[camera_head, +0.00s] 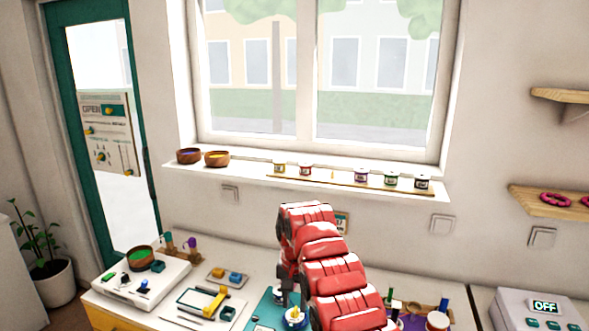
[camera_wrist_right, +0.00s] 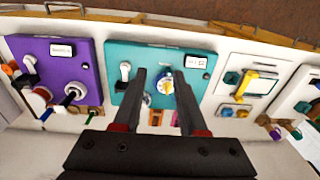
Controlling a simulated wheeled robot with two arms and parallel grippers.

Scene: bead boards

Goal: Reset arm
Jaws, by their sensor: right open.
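My right arm shows as red links in the camera_head view. Its gripper (camera_head: 285,292) hangs down over the teal board (camera_head: 259,312). In the right wrist view the gripper (camera_wrist_right: 160,76) has two dark fingers spread apart with nothing held between them. The teal board (camera_wrist_right: 145,52) lies below, with a white lever and a round dial (camera_wrist_right: 166,86) with a yellow mark, seen between the fingers. My arm hides part of the board in the camera_head view. My left gripper is in neither view.
A purple board (camera_wrist_right: 58,86) lies beside the teal one. A white panel (camera_head: 105,291) with a bowl and small parts stands at the left of the table. A grey box reading OFF (camera_head: 519,309) is at the right. The windowsill (camera_head: 250,172) holds bowls and jars.

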